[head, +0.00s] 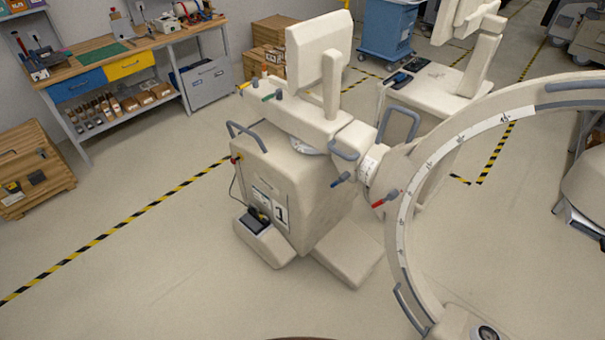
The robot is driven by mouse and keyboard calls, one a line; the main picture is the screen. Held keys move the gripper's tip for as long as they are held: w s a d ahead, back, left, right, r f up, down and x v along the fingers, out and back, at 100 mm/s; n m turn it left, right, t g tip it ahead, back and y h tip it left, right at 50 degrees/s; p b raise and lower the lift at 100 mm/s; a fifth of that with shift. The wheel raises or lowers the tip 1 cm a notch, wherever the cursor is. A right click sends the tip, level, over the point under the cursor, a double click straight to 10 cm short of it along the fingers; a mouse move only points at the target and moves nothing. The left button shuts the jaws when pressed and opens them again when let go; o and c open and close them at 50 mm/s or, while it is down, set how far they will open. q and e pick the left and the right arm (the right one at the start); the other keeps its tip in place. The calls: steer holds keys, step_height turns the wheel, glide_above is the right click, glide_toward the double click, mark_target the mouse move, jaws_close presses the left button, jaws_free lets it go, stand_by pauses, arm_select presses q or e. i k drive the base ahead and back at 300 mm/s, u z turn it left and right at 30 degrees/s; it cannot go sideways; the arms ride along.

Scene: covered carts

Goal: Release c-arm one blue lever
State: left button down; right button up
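The c-arm machine (325,215) stands in the middle of the head view, cream coloured, with a number 1 plate (280,213) on its side. The blue lever (341,179) sticks out low on the machine's arm joint, pointing down and left. A red lever (385,198) sits just right of it near the big C-shaped ring (408,200). A green lever (271,96) and a yellow lever (244,85) are on the upper left of the machine. Neither of my grippers is in view, and nothing touches the blue lever.
A workbench (120,58) with tools and a wooden crate (30,165) stand at the left. A blue cart (386,30) and another cream machine (440,85) are behind. The ring fills the right side. Floor at the front left is clear, crossed by yellow-black tape (120,225).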

mark_target(346, 175)
steer(key=z, duration=0.2)
steer(key=i, duration=0.85)
steer(key=z, duration=0.5)
